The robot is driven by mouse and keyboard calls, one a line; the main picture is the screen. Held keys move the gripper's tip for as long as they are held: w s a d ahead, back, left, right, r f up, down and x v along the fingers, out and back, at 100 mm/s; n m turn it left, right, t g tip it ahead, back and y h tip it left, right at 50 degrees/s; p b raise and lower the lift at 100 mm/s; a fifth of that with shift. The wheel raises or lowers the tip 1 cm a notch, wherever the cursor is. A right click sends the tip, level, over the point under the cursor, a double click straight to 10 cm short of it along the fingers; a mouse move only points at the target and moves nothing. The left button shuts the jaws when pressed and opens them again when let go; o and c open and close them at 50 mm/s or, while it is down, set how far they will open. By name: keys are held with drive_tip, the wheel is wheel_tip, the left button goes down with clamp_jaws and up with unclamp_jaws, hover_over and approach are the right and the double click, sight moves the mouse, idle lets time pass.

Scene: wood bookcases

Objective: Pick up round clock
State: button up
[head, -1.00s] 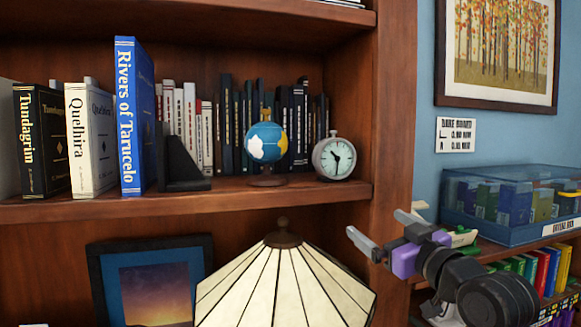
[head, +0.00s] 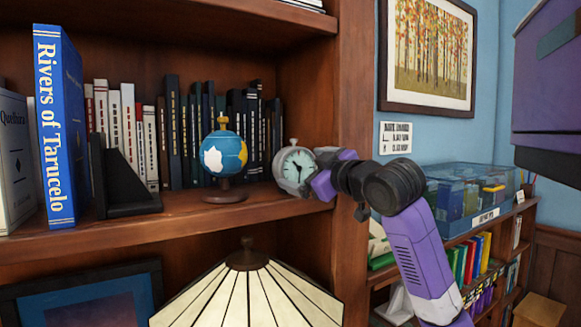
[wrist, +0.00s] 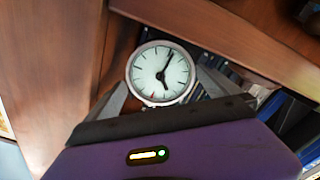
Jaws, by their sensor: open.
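The round clock (head: 294,166) has a pale dial and a grey case. It stands upright at the right end of the bookcase shelf, and its dial fills the upper middle of the wrist view (wrist: 161,72). My gripper (head: 312,178) is at the clock's right front side and hides part of its right edge. In the wrist view my gripper (wrist: 165,95) is open, with a grey finger on each side of the clock's lower part. I cannot tell whether the fingers touch the case.
A small globe (head: 223,155) stands on the shelf (head: 150,233) just left of the clock. Dark books (head: 205,130) stand behind. The bookcase's upright side (head: 355,90) is close on the right. A lampshade (head: 250,295) rises below the shelf's front.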

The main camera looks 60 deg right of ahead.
sight(288, 166)
drive_tip(key=shift+p+x, duration=1.4)
drive_tip(key=shift+x, duration=2.55)
drive_tip(key=shift+f, duration=0.15)
drive_tip(key=c, duration=1.5)
